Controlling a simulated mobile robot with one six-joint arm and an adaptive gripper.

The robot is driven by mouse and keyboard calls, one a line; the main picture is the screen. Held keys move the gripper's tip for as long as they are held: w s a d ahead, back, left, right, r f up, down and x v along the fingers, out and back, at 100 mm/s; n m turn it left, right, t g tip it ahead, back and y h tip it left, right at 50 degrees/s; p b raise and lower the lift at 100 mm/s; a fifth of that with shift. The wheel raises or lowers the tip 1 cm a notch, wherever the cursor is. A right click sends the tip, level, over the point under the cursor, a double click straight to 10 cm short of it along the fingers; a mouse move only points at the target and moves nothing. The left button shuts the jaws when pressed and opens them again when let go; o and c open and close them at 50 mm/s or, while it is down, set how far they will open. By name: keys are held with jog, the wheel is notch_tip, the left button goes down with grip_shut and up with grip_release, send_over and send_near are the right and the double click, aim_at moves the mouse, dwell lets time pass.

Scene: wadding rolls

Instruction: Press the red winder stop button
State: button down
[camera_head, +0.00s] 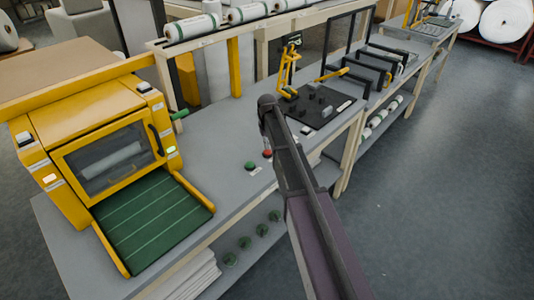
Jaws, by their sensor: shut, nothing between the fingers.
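The red winder stop button (267,154) sits on the grey bench top, just left of my dark arm. A green button (250,166) is beside it on the left. My arm comes in from the bottom and bends over above the bench. My gripper (267,146) points down at the red button, shut and empty. It shows small and is partly hidden by my arm. I cannot tell whether its tip touches the button or hovers just above it.
A yellow winding machine (95,130) with a green conveyor (150,220) stands at the left. A black plate (318,105) with small parts and a yellow lever (288,66) lie beyond my arm. White rolls (248,13) lie on the upper shelf. Floor on the right is clear.

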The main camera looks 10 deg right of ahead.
aim_at(268, 151)
jog(key=shift+f+b, duration=0.75)
jog(key=shift+f, duration=0.2)
jog(key=shift+f+b, duration=0.2)
jog(key=shift+b, duration=0.1)
jog(key=shift+r, duration=0.2)
jog(key=shift+r+p, duration=1.45)
jog(key=shift+p, duration=0.25)
notch_tip(268, 151, up, 6)
jog(key=p, duration=0.6)
